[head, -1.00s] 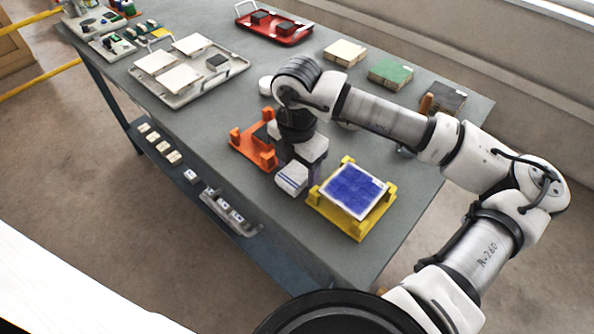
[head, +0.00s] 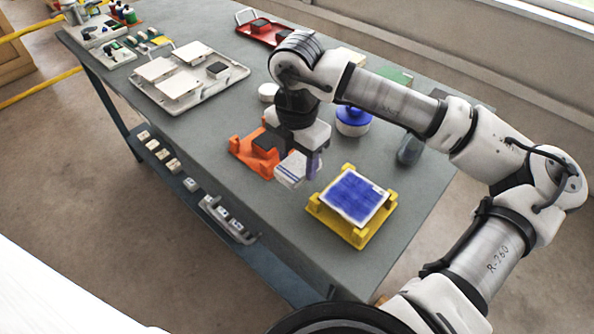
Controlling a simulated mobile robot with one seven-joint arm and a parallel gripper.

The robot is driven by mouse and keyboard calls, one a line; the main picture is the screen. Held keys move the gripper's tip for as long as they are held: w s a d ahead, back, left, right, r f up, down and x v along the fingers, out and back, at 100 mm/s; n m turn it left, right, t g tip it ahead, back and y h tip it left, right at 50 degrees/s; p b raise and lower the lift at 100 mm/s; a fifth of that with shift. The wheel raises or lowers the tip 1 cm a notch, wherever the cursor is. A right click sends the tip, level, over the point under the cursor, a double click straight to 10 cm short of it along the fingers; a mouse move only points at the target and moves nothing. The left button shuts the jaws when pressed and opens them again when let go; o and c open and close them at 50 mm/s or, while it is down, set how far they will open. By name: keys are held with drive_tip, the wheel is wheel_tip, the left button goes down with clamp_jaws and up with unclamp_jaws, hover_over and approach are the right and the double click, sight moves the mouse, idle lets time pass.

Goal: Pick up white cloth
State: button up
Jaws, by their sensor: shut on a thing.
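The white cloth (head: 291,170), with blue stripes, is folded into a small block. It shows just below my gripper (head: 302,163), between the orange stand and the yellow stand. My gripper points down and is shut on the cloth. The fingers partly hide the cloth's far side. The cloth appears to be a little above the grey table (head: 330,258), though the gap beneath it is hard to see.
The yellow stand (head: 357,238) with a blue tile (head: 352,197) is close at right. An orange stand (head: 243,152) is close at left. A blue-lidded jar (head: 352,122) and a grey item (head: 409,150) stand behind. A white tray (head: 205,92) holds pale tiles.

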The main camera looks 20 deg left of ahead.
sight(297, 164)
wheel_tip(297, 164, up, 16)
drive_tip(key=b, duration=0.1)
drive_tip(key=shift+f+b, duration=0.25)
drive_tip(key=shift+b, duration=0.1)
drive_tip(key=o, duration=0.3)
drive_tip(key=c, duration=0.4)
